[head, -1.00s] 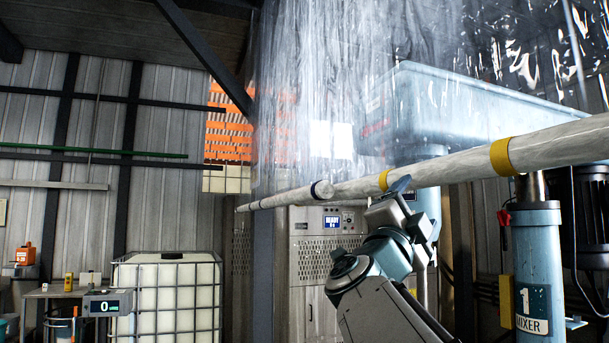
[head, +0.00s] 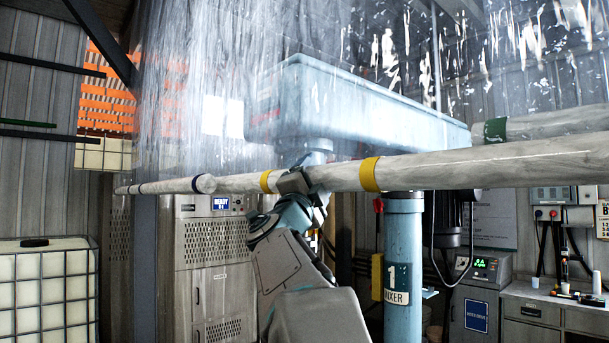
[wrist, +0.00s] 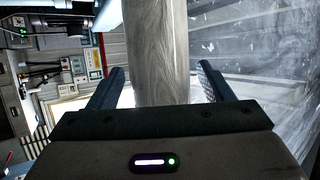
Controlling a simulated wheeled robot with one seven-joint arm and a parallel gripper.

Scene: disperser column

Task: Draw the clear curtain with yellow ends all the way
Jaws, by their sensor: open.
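The clear curtain (head: 225,110) hangs in wrinkled translucent sheeting across the upper head view. A long whitish bar runs across its lower edge, with a left yellow band (head: 265,181) and a right yellow band (head: 370,174). My gripper (head: 300,181) is at the bar between these bands, closer to the left one. In the wrist view, the pale bar (wrist: 160,45) passes between the two spread fingers of my gripper (wrist: 160,80). Gaps show beside the bar, so the gripper is open around it. The fingertips are partly hidden in the head view.
A caged white container (head: 45,290) is at left.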

